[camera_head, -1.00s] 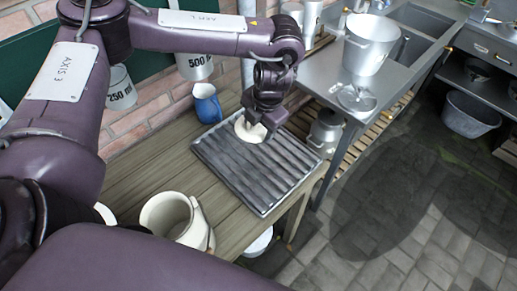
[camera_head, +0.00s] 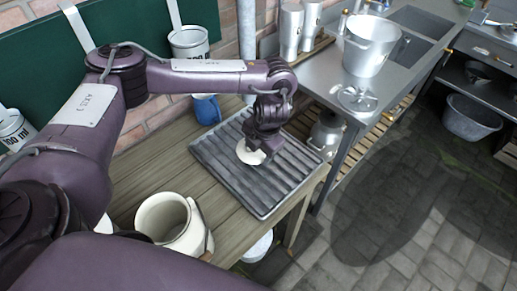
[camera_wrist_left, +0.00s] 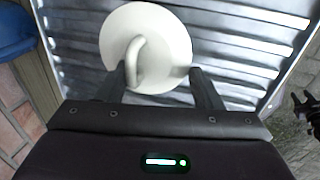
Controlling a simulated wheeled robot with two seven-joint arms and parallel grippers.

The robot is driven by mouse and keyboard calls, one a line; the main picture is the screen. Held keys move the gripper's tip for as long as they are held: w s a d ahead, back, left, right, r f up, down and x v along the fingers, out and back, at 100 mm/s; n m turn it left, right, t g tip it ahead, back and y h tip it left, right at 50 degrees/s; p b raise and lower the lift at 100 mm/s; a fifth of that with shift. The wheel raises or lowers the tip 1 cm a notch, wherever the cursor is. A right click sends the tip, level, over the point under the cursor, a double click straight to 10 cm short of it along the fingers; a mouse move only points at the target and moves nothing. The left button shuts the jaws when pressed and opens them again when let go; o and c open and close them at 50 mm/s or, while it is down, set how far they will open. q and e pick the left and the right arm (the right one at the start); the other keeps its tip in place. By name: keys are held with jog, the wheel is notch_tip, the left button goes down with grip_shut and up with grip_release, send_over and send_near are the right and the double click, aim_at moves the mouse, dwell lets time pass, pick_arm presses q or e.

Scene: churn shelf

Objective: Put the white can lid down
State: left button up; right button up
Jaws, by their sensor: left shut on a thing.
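The white can lid (camera_head: 247,155) is a round disc with a looped handle, over the ribbed grey draining tray (camera_head: 225,172) on the wooden bench. My left gripper (camera_head: 268,152) is above it, pointing down, and shut on the lid. In the left wrist view the lid (camera_wrist_left: 160,35) and its handle show between and ahead of the fingers (camera_wrist_left: 158,78). The lid looks close to the ribs; I cannot tell whether it touches them.
A cream jug (camera_head: 172,222) stands on the bench at the front left, and a blue jug (camera_head: 206,109) behind the tray. A metal counter (camera_head: 335,95) with a pot (camera_head: 369,45) is to the right. Much of the tray around the lid is bare.

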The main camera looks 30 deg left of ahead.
pick_arm(q)
jog(key=o, duration=1.2)
jog(key=shift+f, duration=0.1)
jog(key=shift+r, duration=0.35)
jog(key=p+v, duration=0.2)
jog(key=v, duration=0.9)
jog(key=shift+d+r, duration=0.15)
jog(key=shift+r, duration=0.15)
jog(key=shift+f, duration=0.1)
